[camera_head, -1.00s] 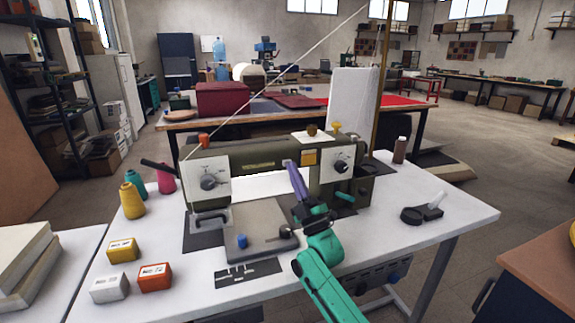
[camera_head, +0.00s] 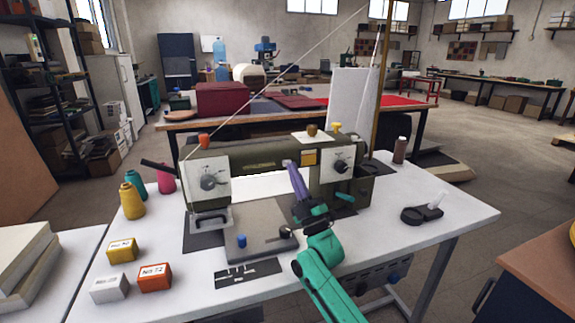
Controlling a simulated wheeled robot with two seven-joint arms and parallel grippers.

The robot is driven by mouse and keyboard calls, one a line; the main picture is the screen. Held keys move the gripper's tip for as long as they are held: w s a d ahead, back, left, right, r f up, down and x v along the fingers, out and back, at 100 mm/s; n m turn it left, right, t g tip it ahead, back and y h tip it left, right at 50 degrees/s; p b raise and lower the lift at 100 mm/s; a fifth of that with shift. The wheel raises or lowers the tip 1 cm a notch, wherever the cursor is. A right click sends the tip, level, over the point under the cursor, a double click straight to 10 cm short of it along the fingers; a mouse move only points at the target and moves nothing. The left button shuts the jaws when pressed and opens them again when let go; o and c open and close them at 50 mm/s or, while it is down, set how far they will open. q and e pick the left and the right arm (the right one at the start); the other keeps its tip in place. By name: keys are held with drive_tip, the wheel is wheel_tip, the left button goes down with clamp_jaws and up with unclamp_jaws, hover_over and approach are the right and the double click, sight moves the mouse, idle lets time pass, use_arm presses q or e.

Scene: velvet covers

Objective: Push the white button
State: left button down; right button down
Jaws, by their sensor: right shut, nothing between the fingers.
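The olive sewing machine (camera_head: 255,165) stands on the white table, with white dial plates at its left and right ends. I cannot clearly make out a white button; the tip of my right gripper covers a small part of the machine's front. My right gripper (camera_head: 289,164), purple on a teal arm, is shut and empty. My left gripper is not in view.
Thread cones (camera_head: 132,201) and small boxes (camera_head: 155,277) stand at the left of the white table (camera_head: 400,235). A black holder with a white stick (camera_head: 432,205) lies at the right. A thin rod (camera_head: 381,80) rises behind the machine.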

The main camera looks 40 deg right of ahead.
idle(0.4)
drive_tip(key=shift+w+d, duration=0.15)
drive_tip(key=shift+w, duration=0.25)
drive_tip(key=shift+w+b, duration=0.15)
drive_tip(key=shift+b, duration=0.25)
drive_tip(key=shift+s+p, duration=0.5)
drive_tip(key=shift+s, duration=0.1)
drive_tip(key=shift+y, duration=0.3)
drive_tip(key=s+a+p, duration=0.2)
drive_tip(key=s+p, duration=0.1)
drive_tip(key=s, duration=0.2)
drive_tip(key=shift+s, duration=0.3)
